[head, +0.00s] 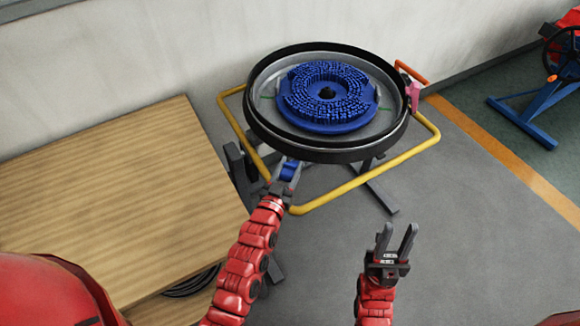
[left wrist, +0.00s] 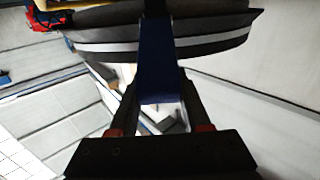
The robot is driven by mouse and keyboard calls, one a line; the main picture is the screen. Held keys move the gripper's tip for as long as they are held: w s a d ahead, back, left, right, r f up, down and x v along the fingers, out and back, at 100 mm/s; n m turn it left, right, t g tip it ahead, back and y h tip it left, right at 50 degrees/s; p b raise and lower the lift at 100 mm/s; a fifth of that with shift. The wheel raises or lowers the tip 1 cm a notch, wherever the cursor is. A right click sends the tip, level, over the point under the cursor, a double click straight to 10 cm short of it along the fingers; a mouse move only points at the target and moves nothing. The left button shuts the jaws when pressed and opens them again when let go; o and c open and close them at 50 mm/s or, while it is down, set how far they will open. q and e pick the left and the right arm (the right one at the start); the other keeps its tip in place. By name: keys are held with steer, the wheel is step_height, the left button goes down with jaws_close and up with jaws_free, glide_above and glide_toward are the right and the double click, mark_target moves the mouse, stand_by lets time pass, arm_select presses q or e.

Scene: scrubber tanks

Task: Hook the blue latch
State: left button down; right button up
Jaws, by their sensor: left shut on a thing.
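The blue latch (head: 289,169) hangs at the near-left rim of the round black-rimmed tank (head: 262,133). My left gripper (head: 284,180) is shut on the latch, just below the rim. In the left wrist view the latch (left wrist: 158,70) stands as a dark blue strip between the fingers of my left gripper (left wrist: 158,95), its upper end against the rim. Whether its end is hooked cannot be told. My right gripper (head: 394,242) is open and empty, apart from the tank at the lower right.
A yellow tube frame (head: 370,178) surrounds the tank below its rim. A blue brush disc (head: 331,122) lies inside the tank. A pink latch (head: 413,94) and an orange handle (head: 410,71) are at its right. A wooden table (head: 110,185) stands at left.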

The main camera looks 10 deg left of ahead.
arm_select(q)
steer(key=shift+r, duration=0.1)
steer(key=shift+w+d+r+g+p, duration=0.1)
steer(key=shift+w+r+g+p, duration=0.4)
steer(key=shift+p, duration=0.4)
steer(key=shift+w+d+r+g+y+p, duration=0.1)
steer(key=shift+w+r+g+y+p, duration=0.25)
steer(key=shift+r+g+p, duration=0.25)
steer(key=shift+w+d+r+g+y+p, duration=0.15)
steer(key=shift+w+g+p, duration=0.2)
steer(key=shift+g, duration=0.25)
steer(key=shift+w+d+g+y+p, duration=0.1)
steer(key=shift+w+g+p, duration=0.25)
steer(key=shift+g, duration=0.25)
steer(key=shift+w+d+r+g+y, duration=0.15)
steer(key=shift+w+g+y, duration=0.15)
steer(key=shift+w+g, duration=0.65)
steer(key=shift+s, duration=0.15)
